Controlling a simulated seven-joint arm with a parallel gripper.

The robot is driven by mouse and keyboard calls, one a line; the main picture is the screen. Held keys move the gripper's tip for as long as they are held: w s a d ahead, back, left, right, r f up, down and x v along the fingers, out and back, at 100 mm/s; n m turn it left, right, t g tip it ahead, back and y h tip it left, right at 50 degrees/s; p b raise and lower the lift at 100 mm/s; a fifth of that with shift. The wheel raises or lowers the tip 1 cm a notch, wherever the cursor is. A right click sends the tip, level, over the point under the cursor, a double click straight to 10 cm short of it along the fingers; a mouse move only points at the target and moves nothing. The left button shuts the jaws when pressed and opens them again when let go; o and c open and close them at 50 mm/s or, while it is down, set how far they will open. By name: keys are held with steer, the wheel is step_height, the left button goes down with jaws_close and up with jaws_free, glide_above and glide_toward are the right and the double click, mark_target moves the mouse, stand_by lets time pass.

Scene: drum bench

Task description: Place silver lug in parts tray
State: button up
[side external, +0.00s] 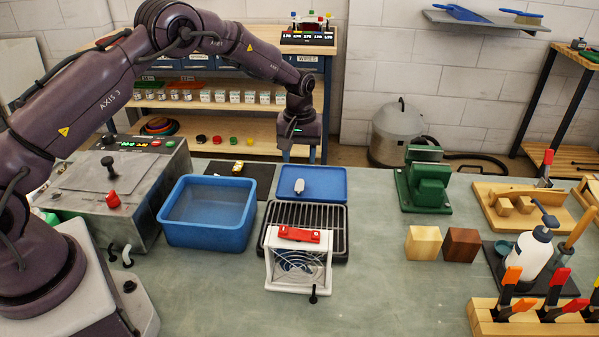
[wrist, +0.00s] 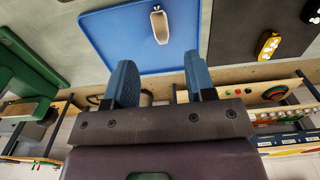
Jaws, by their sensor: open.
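The silver lug (side external: 299,187) is a small pale, rounded piece at the left part of a shallow blue tray (side external: 328,190), which looks like the parts tray. In the wrist view the lug (wrist: 154,24) shows a slot and lies inside the tray (wrist: 110,40), near one edge. My gripper (side external: 286,156) is above and behind the tray in the side view, apart from the lug. In the wrist view its two blue fingers (wrist: 159,65) are spread with nothing between them. I cannot tell whether the lug lies flat or touches the tray wall.
A yellow part (side external: 238,167) lies on a dark mat (side external: 262,177) to the left. A green vise (side external: 424,185) stands right.

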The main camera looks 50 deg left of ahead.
steer(key=shift+r, duration=1.75)
steer(key=s+d+r+m+t, duration=0.1)
steer(key=s+d+r+m, duration=0.1)
steer(key=s+r, duration=0.6)
steer(key=s+d+r+m+t, duration=0.25)
steer(key=s+r, duration=0.25)
steer(key=r, duration=0.7)
steer(key=s+d+r+m+t, duration=0.1)
steer(key=s+m, duration=0.1)
steer(key=s, duration=0.8)
steer(key=s+d+r+m+t, duration=0.1)
steer(key=s+d+m, duration=0.1)
steer(key=s, duration=0.7)
steer(key=shift+s, duration=0.4)
steer(key=shift+m, duration=0.25)
